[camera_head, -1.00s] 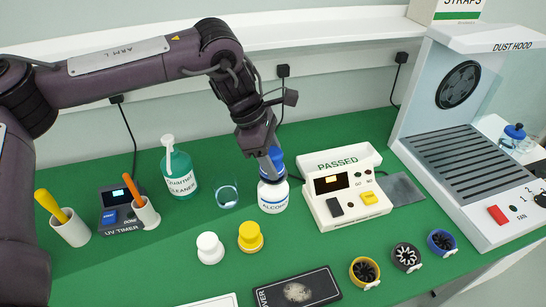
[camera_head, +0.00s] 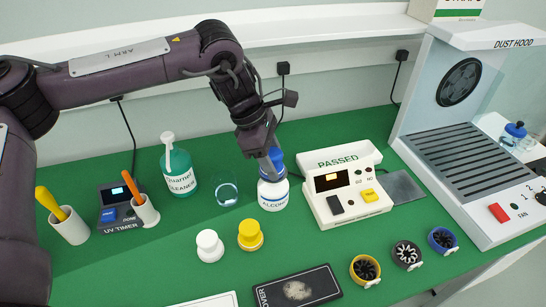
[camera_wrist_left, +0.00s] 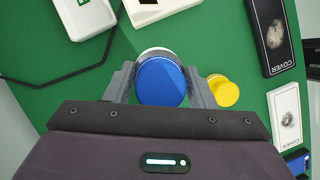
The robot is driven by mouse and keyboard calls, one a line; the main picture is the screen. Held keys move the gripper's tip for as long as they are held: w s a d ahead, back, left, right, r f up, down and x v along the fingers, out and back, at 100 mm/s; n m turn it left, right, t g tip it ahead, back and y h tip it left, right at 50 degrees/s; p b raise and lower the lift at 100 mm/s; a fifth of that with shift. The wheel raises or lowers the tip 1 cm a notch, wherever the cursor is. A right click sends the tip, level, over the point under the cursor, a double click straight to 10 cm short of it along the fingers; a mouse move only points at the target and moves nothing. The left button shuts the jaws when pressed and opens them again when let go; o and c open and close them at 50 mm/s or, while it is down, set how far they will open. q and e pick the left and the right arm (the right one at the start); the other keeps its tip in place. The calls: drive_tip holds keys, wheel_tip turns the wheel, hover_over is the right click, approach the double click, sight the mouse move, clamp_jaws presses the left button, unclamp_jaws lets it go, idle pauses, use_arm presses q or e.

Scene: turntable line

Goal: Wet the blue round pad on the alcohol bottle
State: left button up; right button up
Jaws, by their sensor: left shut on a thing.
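The white alcohol bottle (camera_head: 273,195) stands upright on the green bench, its label partly readable. The blue round pad (camera_head: 277,157) is at the bottle's top, and it shows as a blue disc (camera_wrist_left: 160,82) in the left wrist view. My left gripper (camera_head: 270,170) comes down from above and is shut on the blue pad, one finger on each side. A pale rim shows behind the pad in the wrist view. The exact contact between pad and bottle top is hidden by the fingers. My right gripper is not in view.
A white pad (camera_head: 209,246) and a yellow pad (camera_head: 250,235) stand in front of the bottle. A glass (camera_head: 226,193) and a teal cleaner bottle (camera_head: 179,172) stand left of it. The PASSED tester (camera_head: 345,195) is close on the right. A dark cover (camera_head: 297,289) lies in front.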

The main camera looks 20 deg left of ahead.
sight(281, 154)
use_arm(q)
drive_tip(key=shift+f, duration=0.45)
drive_tip(key=shift+s+f, duration=0.1)
idle(1.3)
wheel_tip(281, 154, up, 7)
drive_tip(key=p, duration=0.5)
drive_tip(key=shift+p, duration=0.4)
idle(0.5)
